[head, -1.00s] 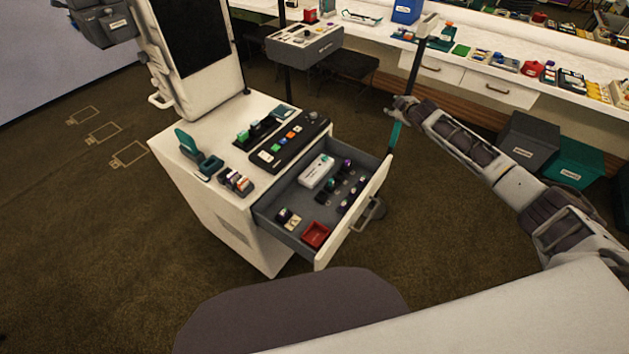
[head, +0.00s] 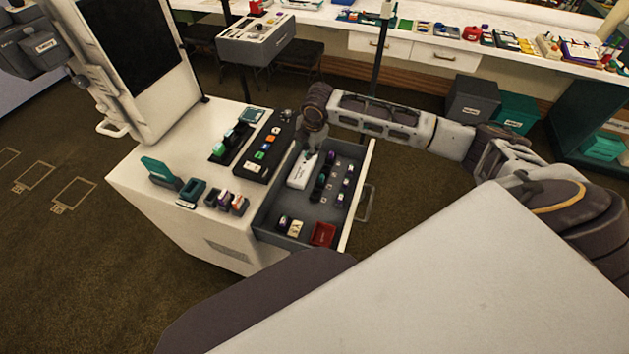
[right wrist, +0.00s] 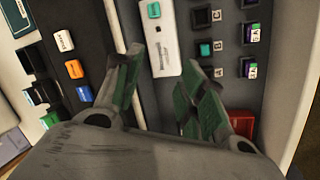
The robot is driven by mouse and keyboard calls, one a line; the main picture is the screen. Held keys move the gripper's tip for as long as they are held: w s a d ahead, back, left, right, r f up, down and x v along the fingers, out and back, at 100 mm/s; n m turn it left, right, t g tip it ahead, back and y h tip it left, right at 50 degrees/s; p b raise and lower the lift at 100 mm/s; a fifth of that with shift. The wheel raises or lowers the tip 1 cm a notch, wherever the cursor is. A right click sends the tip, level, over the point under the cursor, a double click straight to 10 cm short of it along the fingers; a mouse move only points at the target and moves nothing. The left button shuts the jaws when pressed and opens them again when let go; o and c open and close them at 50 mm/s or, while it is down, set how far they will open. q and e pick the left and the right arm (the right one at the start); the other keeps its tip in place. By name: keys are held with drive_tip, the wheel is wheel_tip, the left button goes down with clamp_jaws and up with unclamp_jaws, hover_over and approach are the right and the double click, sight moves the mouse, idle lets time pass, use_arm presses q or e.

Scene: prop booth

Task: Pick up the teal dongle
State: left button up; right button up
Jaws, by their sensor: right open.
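In the right wrist view, a small teal piece (right wrist: 154,10) sits on the white device (right wrist: 166,50) in the drawer. Another small teal piece (right wrist: 205,49) sits in a black socket beside the letter B. I cannot tell which of them is the teal dongle. My left gripper is not in view.
The open drawer (head: 274,230) also holds purple-topped pieces in sockets (right wrist: 251,35) and a red tray (head: 322,234). The cabinet top bears a black button panel (head: 266,147), an upright teal piece (head: 160,171) and a black rack (head: 229,143). Floor right of the drawer is clear.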

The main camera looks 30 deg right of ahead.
drive_tip(key=s+d+n+g+h, duration=0.1)
drive_tip(key=s+d+n+g, duration=0.1)
drive_tip(key=s+n, duration=0.15)
drive_tip(key=n, duration=0.2)
approach(322, 176)
drive_tip(key=f, duration=0.1)
drive_tip(key=w+f+b, duration=0.1)
drive_tip(key=f, duration=0.1)
drive_tip(key=shift+d+f, duration=0.1)
drive_tip(key=shift+f, duration=0.1)
drive_tip(key=shift+f+g, duration=0.3)
drive_tip(key=shift+f, duration=0.3)
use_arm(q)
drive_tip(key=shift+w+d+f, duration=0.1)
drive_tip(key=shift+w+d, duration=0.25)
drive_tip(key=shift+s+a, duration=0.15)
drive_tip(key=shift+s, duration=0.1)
